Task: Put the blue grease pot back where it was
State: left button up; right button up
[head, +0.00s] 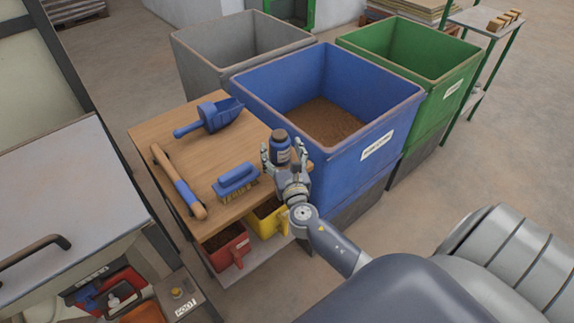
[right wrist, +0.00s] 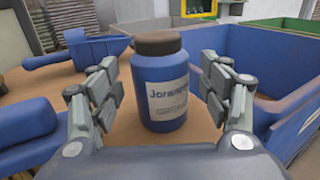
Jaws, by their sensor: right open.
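The blue grease pot (head: 280,146) with a dark brown lid stands upright on the wooden table (head: 150,130), near its right edge beside the blue bin. In the right wrist view the pot (right wrist: 165,88) shows a white label. My right gripper (head: 286,158) is open, with its fingers on either side of the pot. In the right wrist view the gripper (right wrist: 163,105) shows gaps between its fingers and the pot. My left gripper is not in view.
A blue scoop (head: 210,117), a blue brush (head: 236,181) and a wooden-handled tool (head: 180,184) lie on the table. The blue bin (head: 345,165) rises close to the right. Red (head: 229,250) and yellow (head: 266,223) tubs sit below the tabletop.

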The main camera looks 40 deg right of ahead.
jog(key=v, duration=0.9)
jog(key=shift+b, duration=0.45)
jog(key=shift+r, duration=0.1)
